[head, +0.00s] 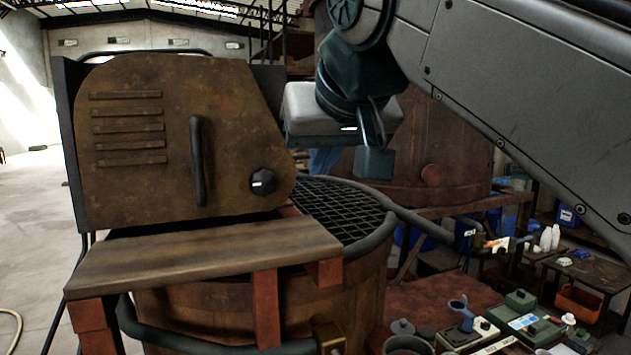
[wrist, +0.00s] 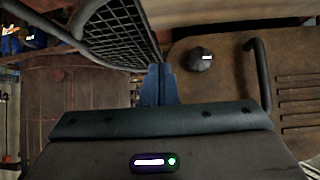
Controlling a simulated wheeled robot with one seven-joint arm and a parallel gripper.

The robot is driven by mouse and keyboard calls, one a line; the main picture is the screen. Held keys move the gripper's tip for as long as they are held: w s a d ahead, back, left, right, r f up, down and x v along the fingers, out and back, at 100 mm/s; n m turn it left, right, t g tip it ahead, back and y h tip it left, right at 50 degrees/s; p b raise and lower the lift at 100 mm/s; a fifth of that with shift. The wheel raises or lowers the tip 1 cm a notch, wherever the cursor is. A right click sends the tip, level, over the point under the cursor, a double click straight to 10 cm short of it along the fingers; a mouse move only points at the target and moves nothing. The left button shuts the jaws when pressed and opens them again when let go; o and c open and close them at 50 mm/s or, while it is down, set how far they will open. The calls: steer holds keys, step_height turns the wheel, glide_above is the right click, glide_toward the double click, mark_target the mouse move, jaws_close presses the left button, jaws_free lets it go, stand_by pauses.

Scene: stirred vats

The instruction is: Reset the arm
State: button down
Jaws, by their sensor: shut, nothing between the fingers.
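My gripper (head: 374,163) hangs from my grey arm at the upper middle of the head view, above and beyond the round black grate of the vat. In the wrist view the two blue-grey fingers (wrist: 159,85) are pressed together, with nothing between them. A rusty panel (head: 160,140) with slots, a dark bar handle (head: 197,160) and a round dark knob (head: 263,182) stands left of my gripper in the head view. In the wrist view the knob (wrist: 200,59) and handle (wrist: 262,72) show right of the fingers, apart from them.
The vat's metal grate (head: 335,208) lies below my gripper, ringed by a dark pipe. A wooden plank (head: 200,255) juts out in front of the panel. A larger rusty tank (head: 440,150) stands behind. Several tools and boxes (head: 520,303) crowd the lower right. Open floor lies at far left.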

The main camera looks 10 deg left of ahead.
steer(key=d+f+m+g+h, duration=0.1)
steer(key=d+f+h, duration=0.1)
steer(key=d+f, duration=0.65)
steer(key=d+f+m+g+h, duration=0.15)
steer(key=d+f, duration=0.35)
steer(key=f, duration=0.7)
steer(key=s+d+f+m+g, duration=0.1)
steer(key=s+d+f, duration=0.3)
steer(key=f, duration=0.5)
steer(key=s+d+f+m+g, duration=0.1)
steer(key=s+d+f, duration=0.4)
steer(key=f, duration=0.5)
steer(key=shift+s+m+h, duration=0.35)
steer(key=shift+h, duration=0.1)
steer(key=shift+a+g, duration=0.1)
steer(key=shift+g, duration=0.15)
